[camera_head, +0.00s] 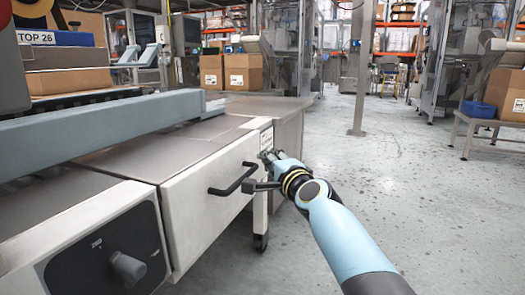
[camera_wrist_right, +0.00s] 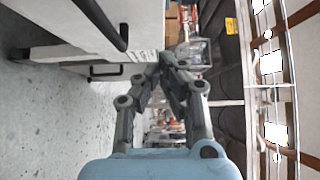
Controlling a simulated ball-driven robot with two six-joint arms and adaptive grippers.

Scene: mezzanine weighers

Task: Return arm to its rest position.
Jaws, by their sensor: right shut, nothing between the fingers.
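My right arm (camera_head: 345,240), light blue with a dark cuff, reaches forward from the bottom of the head view. Its gripper (camera_head: 267,158) is beside the front of the white cabinet, just right of a black bar handle (camera_head: 235,181). In the right wrist view the gripper (camera_wrist_right: 167,60) has its fingertips together with nothing between them. The handle also shows there at the upper left (camera_wrist_right: 100,22), apart from the fingertips. Whether the gripper touches the cabinet cannot be told. My left gripper is not in view.
The white cabinet front (camera_head: 205,205) and a dial panel (camera_head: 110,255) stand close on the left, under a grey-blue rail (camera_head: 100,122). Open grey floor (camera_head: 400,200) lies to the right. A bench with a blue bin (camera_head: 478,109) and a cardboard box (camera_head: 505,95) stands far right.

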